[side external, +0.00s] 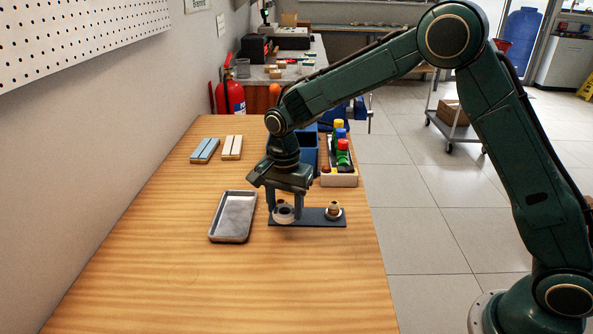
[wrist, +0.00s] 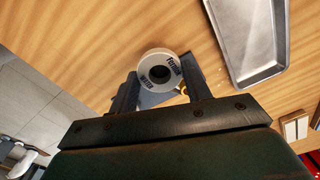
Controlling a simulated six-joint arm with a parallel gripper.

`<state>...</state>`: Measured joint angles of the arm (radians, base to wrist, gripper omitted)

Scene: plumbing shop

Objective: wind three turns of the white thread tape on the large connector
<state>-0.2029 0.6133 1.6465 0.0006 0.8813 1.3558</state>
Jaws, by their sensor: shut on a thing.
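The white thread tape roll (side external: 284,219) is between the two fingers of my gripper (side external: 284,207), at the left end of a dark plate (side external: 312,222). In the wrist view the roll (wrist: 146,63) shows its lettered face and dark centre hole, with one finger of my gripper (wrist: 160,75) on each side. The gripper is shut on the roll. A brass connector (side external: 333,211) stands upright at the plate's right end, apart from the roll. I cannot tell whether the roll touches the plate or surrounds another connector. A small brass bit (wrist: 184,89) shows beside the roll.
A grey metal tray (side external: 234,217) lies left of the plate. Behind are a blue bin (side external: 306,150), a holder with coloured bottles (side external: 341,178), and blue (side external: 205,150) and cream (side external: 232,147) blocks. The front of the wooden table (side external: 230,290) is clear.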

